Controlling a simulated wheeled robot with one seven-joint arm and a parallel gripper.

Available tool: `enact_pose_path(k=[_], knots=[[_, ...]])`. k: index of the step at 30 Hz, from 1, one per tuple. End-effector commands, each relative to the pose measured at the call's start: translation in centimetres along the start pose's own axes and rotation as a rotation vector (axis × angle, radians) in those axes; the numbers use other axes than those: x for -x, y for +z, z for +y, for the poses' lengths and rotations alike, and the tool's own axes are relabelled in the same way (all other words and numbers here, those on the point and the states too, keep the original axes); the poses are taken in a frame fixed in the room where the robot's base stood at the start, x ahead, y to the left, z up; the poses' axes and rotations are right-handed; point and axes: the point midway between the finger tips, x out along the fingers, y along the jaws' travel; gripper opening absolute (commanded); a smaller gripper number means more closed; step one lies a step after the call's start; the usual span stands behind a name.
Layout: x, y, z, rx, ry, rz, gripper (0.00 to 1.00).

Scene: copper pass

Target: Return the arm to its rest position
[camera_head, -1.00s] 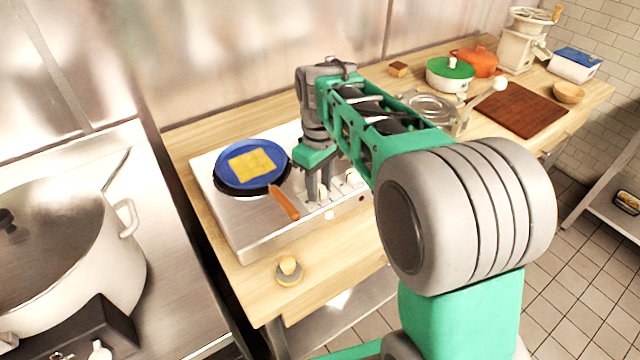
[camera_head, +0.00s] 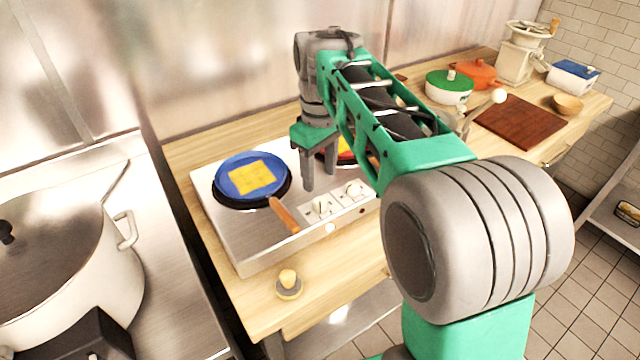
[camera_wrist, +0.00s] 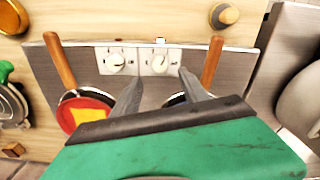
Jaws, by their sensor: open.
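My gripper (camera_head: 319,172) hangs fingers down above the steel hob (camera_head: 236,228), between two pans. Its fingers are apart with nothing between them, and they also show in the wrist view (camera_wrist: 158,95). To its left in the head view, a dark pan (camera_head: 287,212) with a brown handle holds a blue disc (camera_head: 226,178) with a yellow square (camera_head: 252,178) on it. A second pan (camera_wrist: 72,98), holding a red disc with a yellow piece, is partly hidden behind my gripper and arm in the head view. My arm reaches over the counter.
Two white knobs (camera_head: 320,207) sit on the hob's front. A small wooden-topped object (camera_head: 288,284) stands on the counter's front left. A large pot (camera_head: 62,262) stands at left. A green-lidded pot (camera_head: 449,86), orange pot (camera_head: 476,74), cutting board (camera_head: 522,115) and grinder (camera_head: 520,50) stand at right.

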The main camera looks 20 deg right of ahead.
Motion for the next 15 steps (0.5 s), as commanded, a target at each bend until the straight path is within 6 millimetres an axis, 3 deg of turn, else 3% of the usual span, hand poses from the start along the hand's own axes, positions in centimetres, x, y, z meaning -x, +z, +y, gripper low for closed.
enact_pose_path(k=[12,15], knots=[[0.1,0.0,0.0,0.000,0.000,0.000,0.52],[-0.2,1.1,-0.8,-0.048,0.014,0.023,0.52]])
